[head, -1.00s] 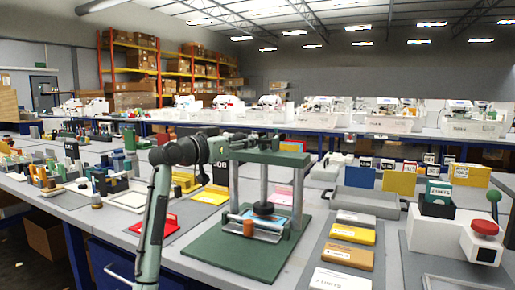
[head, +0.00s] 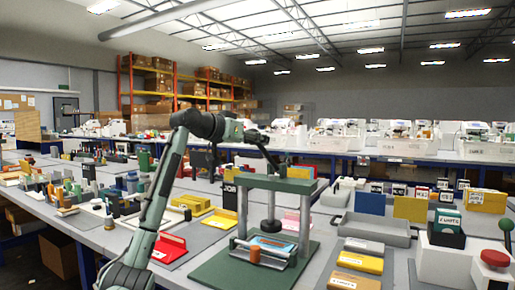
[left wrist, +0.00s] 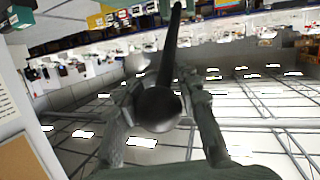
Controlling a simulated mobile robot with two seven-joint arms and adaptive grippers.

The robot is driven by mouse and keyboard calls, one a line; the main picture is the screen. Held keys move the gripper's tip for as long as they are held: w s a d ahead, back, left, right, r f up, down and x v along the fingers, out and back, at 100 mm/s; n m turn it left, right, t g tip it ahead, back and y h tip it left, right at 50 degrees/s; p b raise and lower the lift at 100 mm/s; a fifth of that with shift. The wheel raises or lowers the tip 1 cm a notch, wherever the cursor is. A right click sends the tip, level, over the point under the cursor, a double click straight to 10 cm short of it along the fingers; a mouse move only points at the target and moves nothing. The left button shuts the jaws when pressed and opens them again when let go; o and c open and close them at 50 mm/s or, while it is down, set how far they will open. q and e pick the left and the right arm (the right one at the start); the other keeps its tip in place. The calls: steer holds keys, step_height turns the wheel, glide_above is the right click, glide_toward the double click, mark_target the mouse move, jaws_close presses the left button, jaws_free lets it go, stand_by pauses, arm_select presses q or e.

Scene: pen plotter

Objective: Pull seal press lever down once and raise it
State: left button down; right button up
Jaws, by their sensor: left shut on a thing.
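The seal press has a green base (head: 222,271), two grey posts and a green top bar (head: 268,183). Its thin dark lever (head: 269,156) slopes up and left from above the bar. My left gripper (head: 254,137) is shut on the lever's upper end, above the bar. In the left wrist view the black lever (left wrist: 170,60) ends in a rounded knob (left wrist: 158,108) between the fingers. The round black press head (head: 271,226) hangs between the posts, above a blue card (head: 268,243) on the bed. My right gripper is not in view.
A red tray (head: 170,248) and a yellow holder (head: 220,222) lie left of the press. Yellow boxes (head: 360,262) and a grey tray (head: 375,228) lie to its right. A white device with a red knob (head: 495,258) stands at the far right. The air above the press is open.

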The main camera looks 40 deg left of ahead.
arm_select(q)
steer(key=shift+w+d+f, duration=0.15)
steer(key=shift+d, duration=0.2)
steer(key=c, duration=1)
jaws_free()
steer(key=shift+a, duration=0.1)
steer(key=v, duration=1.2)
steer(key=shift+c, duration=0.5)
